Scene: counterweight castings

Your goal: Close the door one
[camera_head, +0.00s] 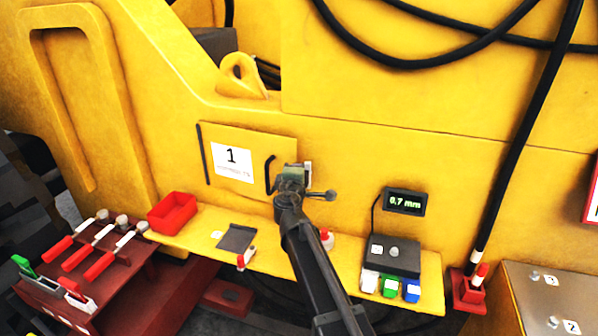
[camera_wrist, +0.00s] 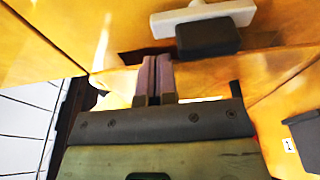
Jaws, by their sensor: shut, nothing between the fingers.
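Door one (camera_head: 252,138) is a yellow panel with a white label marked 1, on the yellow machine body. A dark hinge strip (camera_head: 203,154) runs down its left side, and a black handle (camera_head: 269,175) is near its right edge. The door looks nearly flush; I cannot tell whether it is fully closed. My gripper (camera_head: 290,172) is at the door's right edge, just right of the handle, and hides part of that edge. In the wrist view its fingers (camera_wrist: 155,77) are together and empty. A grey lever (camera_head: 322,195) shows right of my gripper.
A yellow ledge below holds a red tray (camera_head: 172,213), a dark pad (camera_head: 237,237) and a grey box (camera_head: 392,256). A display (camera_head: 404,202) reads 0,7 mm. Red-handled tools (camera_head: 75,250) stand at left. Black hoses (camera_head: 400,62) hang above; a black pole (camera_head: 530,130) leans at right.

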